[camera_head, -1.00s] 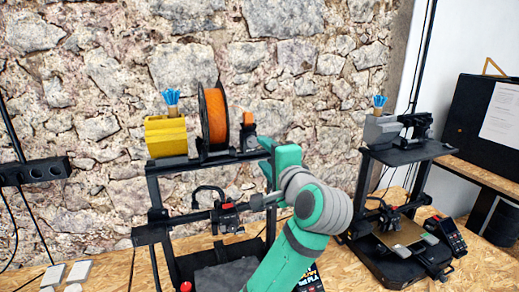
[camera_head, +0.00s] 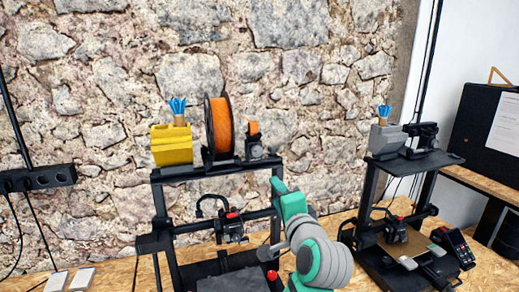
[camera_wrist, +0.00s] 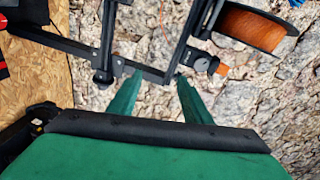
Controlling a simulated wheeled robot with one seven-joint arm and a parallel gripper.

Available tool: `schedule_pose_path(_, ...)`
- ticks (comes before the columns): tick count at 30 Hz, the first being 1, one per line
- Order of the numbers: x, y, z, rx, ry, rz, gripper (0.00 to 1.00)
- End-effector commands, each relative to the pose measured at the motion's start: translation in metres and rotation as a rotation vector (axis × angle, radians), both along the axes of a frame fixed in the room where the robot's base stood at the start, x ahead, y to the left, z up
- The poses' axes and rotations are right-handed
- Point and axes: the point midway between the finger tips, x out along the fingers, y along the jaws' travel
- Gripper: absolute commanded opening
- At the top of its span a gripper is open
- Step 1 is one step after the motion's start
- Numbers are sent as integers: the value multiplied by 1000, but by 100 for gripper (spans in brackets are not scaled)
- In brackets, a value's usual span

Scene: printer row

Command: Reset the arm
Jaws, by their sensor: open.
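My arm, green and grey, rises from the bottom of the head view in front of the left printer (camera_head: 215,172). My gripper (camera_wrist: 155,90) shows in the wrist view as two green fingers held apart with nothing between them. Its fingertips lie in front of the printer's black frame in that picture; I cannot tell the distance. In the head view the fingers are hard to make out, with the green wrist (camera_head: 290,203) right of the printer's print head (camera_head: 230,222).
An orange filament spool (camera_head: 219,127) and a yellow block (camera_head: 172,146) sit on top of the left printer. A second printer (camera_head: 400,235) stands to the right on the wooden bench (camera_head: 110,275). A stone wall (camera_head: 110,60) is behind. A black power strip (camera_head: 40,177) is at left.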

Motion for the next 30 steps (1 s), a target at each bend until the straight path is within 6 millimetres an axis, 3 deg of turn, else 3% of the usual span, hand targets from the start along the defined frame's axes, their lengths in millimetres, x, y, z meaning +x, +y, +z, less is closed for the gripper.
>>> schedule_pose_path(1, 0, -2, -23, -34, 11, -17, 45)
schedule_pose_path(3, -1, -6, -48, -84, 13, -40, 45)
schedule_pose_path(14, -27, -19, -170, -349, 25, -118, 45)
schedule_pose_path(23, -77, -24, -259, -570, 32, -140, 45)
schedule_pose_path(30, -130, -21, -318, -740, 33, -131, 45)
